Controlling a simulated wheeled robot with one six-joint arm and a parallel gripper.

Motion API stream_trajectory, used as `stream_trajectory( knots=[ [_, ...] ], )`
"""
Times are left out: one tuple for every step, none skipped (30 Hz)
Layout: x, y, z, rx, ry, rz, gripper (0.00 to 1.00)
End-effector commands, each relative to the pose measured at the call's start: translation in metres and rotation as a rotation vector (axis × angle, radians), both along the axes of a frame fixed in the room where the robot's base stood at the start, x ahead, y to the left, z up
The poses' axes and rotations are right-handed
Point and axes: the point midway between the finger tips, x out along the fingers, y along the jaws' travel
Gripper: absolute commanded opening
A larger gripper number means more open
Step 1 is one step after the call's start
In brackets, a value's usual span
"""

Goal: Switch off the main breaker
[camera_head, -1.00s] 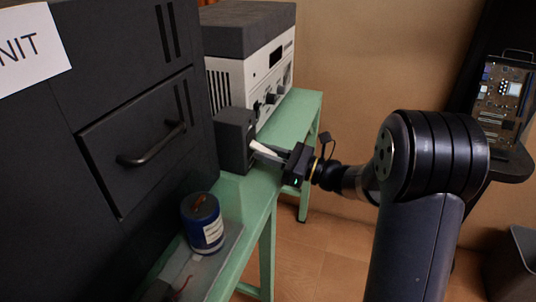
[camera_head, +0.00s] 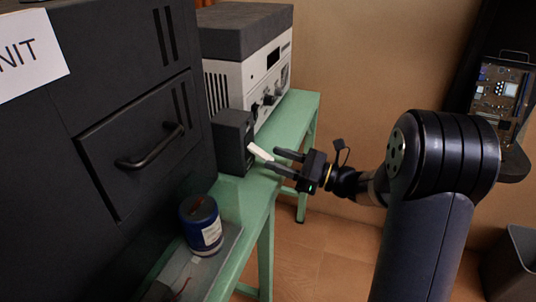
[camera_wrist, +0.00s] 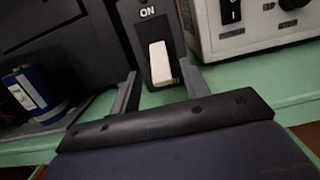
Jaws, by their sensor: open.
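The main breaker is a dark box (camera_head: 233,142) on the green bench, beside the black cabinet. Its white lever (camera_head: 259,152) sticks out from the front and slants downward. In the wrist view the breaker (camera_wrist: 133,14) shows an "ON" label above the white lever (camera_wrist: 160,63), which points down, away from the label. My gripper (camera_head: 273,158) is open just in front of the lever. In the wrist view its fingers (camera_wrist: 160,74) stand on either side of the lever, with gaps visible on both sides.
A white instrument with knobs (camera_head: 270,85) stands behind the breaker on the green bench (camera_head: 300,110). A black cabinet with a handle (camera_head: 150,148) fills the left. A blue can (camera_head: 201,225) stands on a low tray. A circuit board (camera_head: 500,92) is at the right.

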Motion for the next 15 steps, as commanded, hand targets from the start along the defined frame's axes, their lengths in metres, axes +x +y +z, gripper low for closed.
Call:
stream_trajectory(
  knots=[
    [-0.003,-0.011,-0.001,0.000,0.003,-0.006,0.44],
    [-0.005,-0.017,-0.001,0.001,0.003,-0.006,0.44],
    [-0.008,-0.024,-0.003,0.001,0.002,-0.005,0.44],
    [-0.009,-0.029,-0.004,0.000,0.002,-0.005,0.44],
    [-0.011,-0.034,-0.004,0.001,0.002,-0.005,0.44],
    [-0.014,-0.040,-0.006,0.001,0.001,-0.004,0.44],
    [-0.015,-0.044,-0.006,0.001,0.001,-0.004,0.44],
    [-0.017,-0.048,-0.007,0.001,0.001,-0.004,0.44],
    [-0.018,-0.052,-0.008,0.000,0.001,-0.002,0.44],
    [-0.020,-0.055,-0.008,-0.001,0.002,-0.002,0.44],
    [-0.020,-0.058,-0.009,0.000,0.001,-0.003,0.44],
    [-0.022,-0.060,-0.009,0.000,0.001,-0.002,0.44],
    [-0.022,-0.062,-0.009,0.000,0.001,-0.001,0.44],
    [-0.023,-0.063,-0.009,0.000,0.001,0.000,0.44],
    [-0.023,-0.064,-0.010,0.000,0.001,0.000,0.44]
  ],
)
